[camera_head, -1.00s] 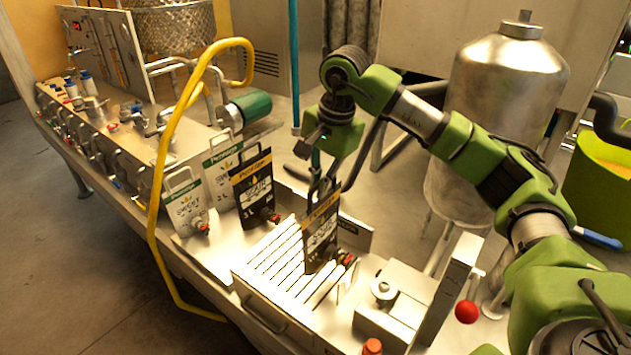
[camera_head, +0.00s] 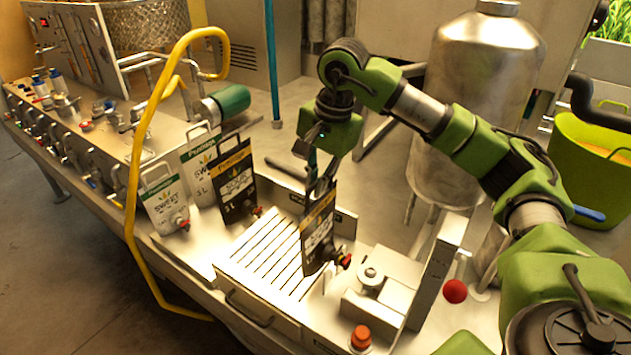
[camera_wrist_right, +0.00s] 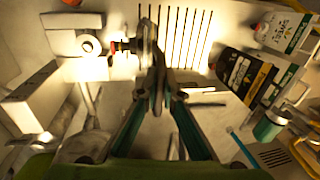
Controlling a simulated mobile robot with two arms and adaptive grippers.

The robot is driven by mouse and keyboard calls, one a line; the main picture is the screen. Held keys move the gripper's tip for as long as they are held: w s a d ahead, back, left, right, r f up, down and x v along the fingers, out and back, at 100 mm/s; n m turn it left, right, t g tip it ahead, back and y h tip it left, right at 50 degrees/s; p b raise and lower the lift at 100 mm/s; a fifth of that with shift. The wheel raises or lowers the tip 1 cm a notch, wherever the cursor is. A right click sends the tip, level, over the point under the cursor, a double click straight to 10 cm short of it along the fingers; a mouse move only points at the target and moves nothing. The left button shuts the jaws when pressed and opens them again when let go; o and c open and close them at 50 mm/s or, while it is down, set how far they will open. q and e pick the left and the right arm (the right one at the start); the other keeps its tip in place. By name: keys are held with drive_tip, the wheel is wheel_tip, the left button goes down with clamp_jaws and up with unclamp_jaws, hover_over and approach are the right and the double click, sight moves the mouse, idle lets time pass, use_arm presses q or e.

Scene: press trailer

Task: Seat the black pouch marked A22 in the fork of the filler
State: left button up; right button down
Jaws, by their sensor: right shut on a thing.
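My right gripper (camera_head: 318,185) is shut on the top of a black pouch (camera_head: 318,238) with an orange band and a red-capped spout. The pouch hangs upright over the right part of the slatted grate, left of the filler block (camera_head: 385,290) with its round metal cap. I cannot read A22 on it, nor tell if its bottom touches anything. In the right wrist view, the gripper (camera_wrist_right: 160,75) holds the pouch (camera_wrist_right: 149,45) nearly edge-on, with its spout towards the filler block (camera_wrist_right: 75,38). The fork cannot be made out clearly. My left gripper is out of view.
Another black pouch (camera_head: 234,185) and two white pouches, one in front (camera_head: 165,203) and one behind (camera_head: 198,165), stand left of the grate (camera_head: 258,262). A yellow hose (camera_head: 133,190) arches at left. A red knob (camera_head: 455,291) and an orange cap (camera_head: 361,337) are at right.

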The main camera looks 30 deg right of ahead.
sight(316, 215)
drive_tip(key=shift+f+b, duration=1.55)
drive_tip(key=shift+f, duration=0.7)
drive_tip(key=shift+f+b, duration=0.5)
drive_tip(key=shift+f, duration=0.15)
drive_tip(key=c, duration=2.1)
unclamp_jaws()
drive_tip(key=shift+c, duration=0.2)
wheel_tip(316, 215, up, 12)
drive_tip(key=s, duration=0.2)
drive_tip(key=shift+d, duration=0.45)
drive_tip(key=shift+s+f, duration=0.1)
